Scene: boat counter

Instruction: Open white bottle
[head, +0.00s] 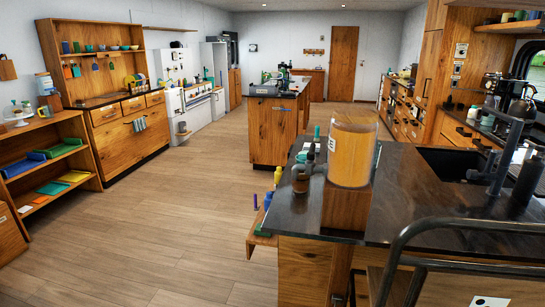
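No bottle that is clearly white shows in the head view. On the near end of the dark counter (440,212) stands a brown bottle (302,178) with a dark top. Close behind it is a slimmer dark bottle (312,156). A small teal-topped item (317,131) shows behind these, too small to tell what it is. A large amber-brown cylinder (352,150) with a pale label stands just right of the bottles and may hide things behind it. Neither of my grippers is in view.
A black sink (450,163) and dark faucet (505,150) are at the right of the counter. A dark metal rail (460,225) crosses the lower right. Open wooden floor (180,215) lies left. A wooden island (272,130) stands beyond.

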